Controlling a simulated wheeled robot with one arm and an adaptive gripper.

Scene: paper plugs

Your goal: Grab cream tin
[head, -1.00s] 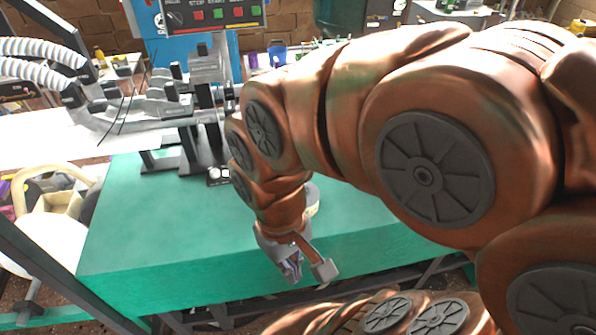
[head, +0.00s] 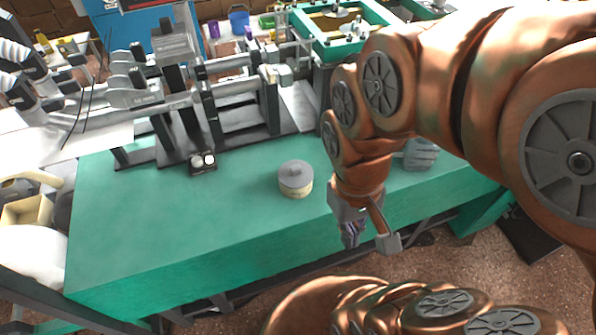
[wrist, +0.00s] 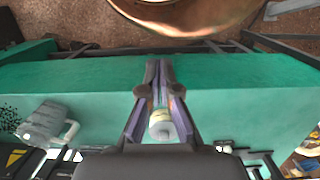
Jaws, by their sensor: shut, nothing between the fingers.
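The cream tin (head: 295,187) is a short round tin with a cream side and a grey knobbed lid. It stands upright on the green table (head: 150,230), near the middle. In the wrist view the tin (wrist: 161,126) shows through the gap between my finger linkages, partly framed by them. My gripper (head: 369,238) hangs at the table's front edge, to the right of and nearer than the tin, apart from it. In the wrist view the fingertips (wrist: 160,66) meet with nothing between them.
A grey jug-like object (head: 420,153) stands on the table behind my arm; it also shows at the left of the wrist view (wrist: 44,124). A dark metal machine (head: 200,110) lines the back. A small black box (head: 203,162) sits before it. The table's left front is clear.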

